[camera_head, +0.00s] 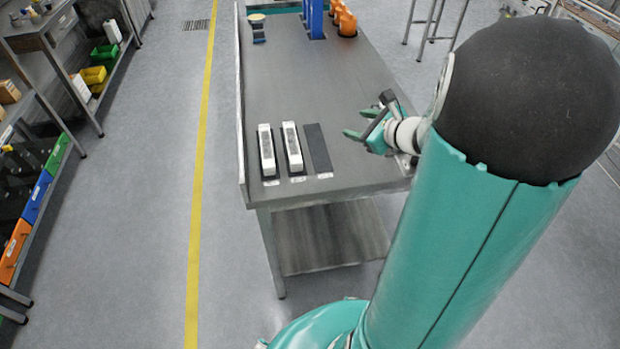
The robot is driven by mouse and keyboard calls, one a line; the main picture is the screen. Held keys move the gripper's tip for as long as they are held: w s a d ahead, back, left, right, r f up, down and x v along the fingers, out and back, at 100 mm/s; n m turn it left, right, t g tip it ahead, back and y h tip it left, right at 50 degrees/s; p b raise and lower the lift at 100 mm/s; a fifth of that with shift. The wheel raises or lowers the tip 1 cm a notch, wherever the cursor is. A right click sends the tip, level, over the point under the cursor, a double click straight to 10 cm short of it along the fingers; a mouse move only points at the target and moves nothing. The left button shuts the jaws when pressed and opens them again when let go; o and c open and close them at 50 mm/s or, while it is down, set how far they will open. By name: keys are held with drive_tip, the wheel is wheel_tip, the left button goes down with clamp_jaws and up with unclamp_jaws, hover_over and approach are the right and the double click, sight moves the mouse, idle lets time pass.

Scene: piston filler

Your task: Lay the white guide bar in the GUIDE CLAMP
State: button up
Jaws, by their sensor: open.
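Two white bars lie side by side on dark pads on the near end of the grey table (340,75): a left bar (267,150) and a right bar (292,147). Both have a grey upper face. Small labels sit in front of the pads, too small to read, so I cannot tell which bar is the guide bar. My gripper (359,124) is open and empty, to the right of the bars and apart from them. A blue upright fixture (315,20) stands at the far end, cut by the frame's top. I cannot tell whether it is the guide clamp.
An empty dark pad (318,148) lies right of the bars. Orange parts (344,19) stand beside the blue fixture, and a small round-topped item (257,28) stands at the far left. The table's middle is clear. Shelving with coloured bins (38,196) stands left, beyond a yellow floor line.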

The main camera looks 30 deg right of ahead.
drive_tip(key=s+a+r+n+g+y, duration=0.2)
drive_tip(key=s+a+r+n+g, duration=0.1)
drive_tip(key=a+n, duration=0.6)
drive_tip(key=s+a+r+n+g+y, duration=0.1)
drive_tip(key=s+a+r+n+g, duration=0.2)
drive_tip(key=a+n, duration=0.6)
drive_tip(key=s+a+r+n+h, duration=0.1)
drive_tip(key=s+a+n+h, duration=0.1)
drive_tip(key=s+n, duration=0.3)
drive_tip(key=s+a+r+n+g+h, duration=0.1)
drive_tip(key=s+a+r+n+h, duration=0.1)
drive_tip(key=s+n, duration=0.4)
drive_tip(key=shift+s+a+h, duration=0.15)
drive_tip(key=shift+a+h, duration=0.4)
drive_tip(key=shift+h, duration=0.15)
